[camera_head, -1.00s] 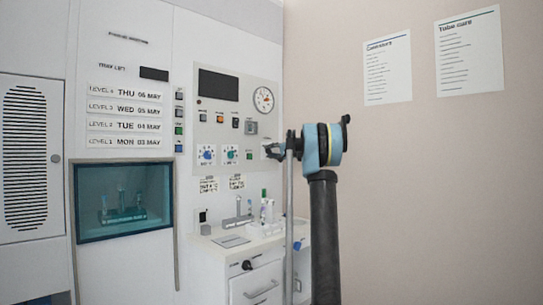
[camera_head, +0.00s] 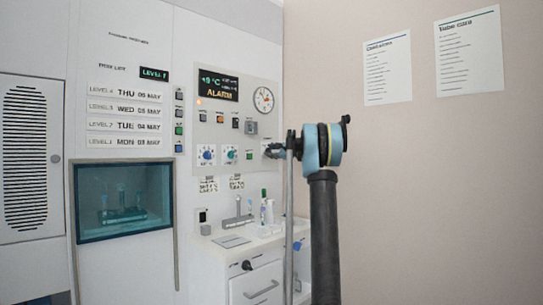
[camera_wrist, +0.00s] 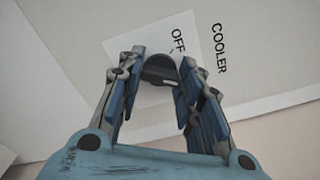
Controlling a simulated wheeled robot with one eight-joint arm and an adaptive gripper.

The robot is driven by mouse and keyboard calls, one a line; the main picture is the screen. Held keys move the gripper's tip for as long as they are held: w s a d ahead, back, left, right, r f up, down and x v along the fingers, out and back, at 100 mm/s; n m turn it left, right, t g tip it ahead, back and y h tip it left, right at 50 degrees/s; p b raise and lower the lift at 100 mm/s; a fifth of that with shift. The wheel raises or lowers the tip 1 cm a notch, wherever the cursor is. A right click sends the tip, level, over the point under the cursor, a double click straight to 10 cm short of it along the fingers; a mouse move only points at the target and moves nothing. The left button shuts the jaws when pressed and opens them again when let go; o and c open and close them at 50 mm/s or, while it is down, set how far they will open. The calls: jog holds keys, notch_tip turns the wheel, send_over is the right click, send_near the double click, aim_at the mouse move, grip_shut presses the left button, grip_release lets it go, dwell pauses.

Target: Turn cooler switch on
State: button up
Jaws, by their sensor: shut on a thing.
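The cooler switch is a dark round knob (camera_wrist: 159,71) on a pale plate beside the printed words OFF and COOLER in the wrist view. My gripper (camera_wrist: 161,80) has its blue-padded fingers on either side of the knob, shut on it. In the head view my gripper (camera_head: 273,151) reaches the right edge of the control panel (camera_head: 260,126) and hides the knob. The panel's display (camera_head: 218,85) is lit with a temperature reading and the word ALARM.
A white counter (camera_head: 231,241) with bottles stands below. A tray-lift display (camera_head: 154,74) is lit. The wall at right is bare apart from two posted sheets.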

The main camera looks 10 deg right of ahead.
jog(key=shift+f+m, duration=0.1)
jog(key=shift+m, duration=0.8)
jog(key=o, duration=1.1)
jog(key=shift+c, duration=0.2)
jog(key=v, duration=1.1)
jog(key=shift+s+d, duration=0.25)
jog(key=shift+s, duration=0.05)
